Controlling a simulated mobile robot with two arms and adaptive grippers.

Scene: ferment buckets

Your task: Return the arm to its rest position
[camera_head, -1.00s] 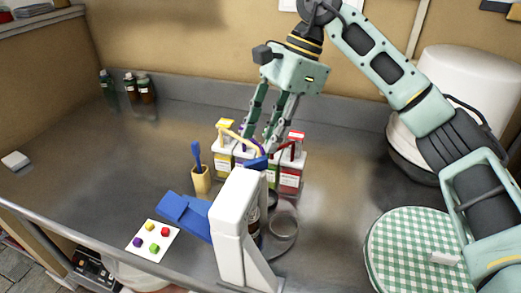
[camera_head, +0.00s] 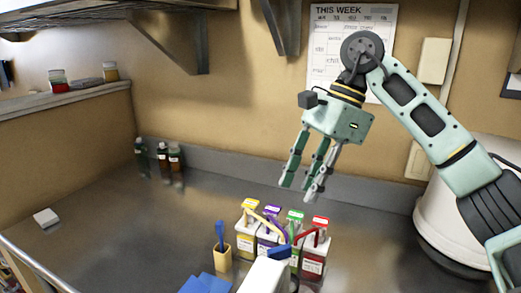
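My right arm comes in from the right, bent at an elbow high in front of the wall. My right gripper (camera_head: 301,190) points down, with its fingers apart and nothing visible between them. It hangs in the air above and behind a row of small labelled containers, clear of them. The containers have a yellow top (camera_head: 248,206), a purple top (camera_head: 269,212), a green top (camera_head: 295,217) and a red top (camera_head: 320,222). My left gripper is not in view.
A white tub (camera_head: 450,225) stands at the right under my arm. A tan holder (camera_head: 221,258) with a blue tool and a white upright object (camera_head: 264,275) are in front. Dark bottles (camera_head: 175,162) stand back left. A shelf bracket (camera_head: 192,45) is above.

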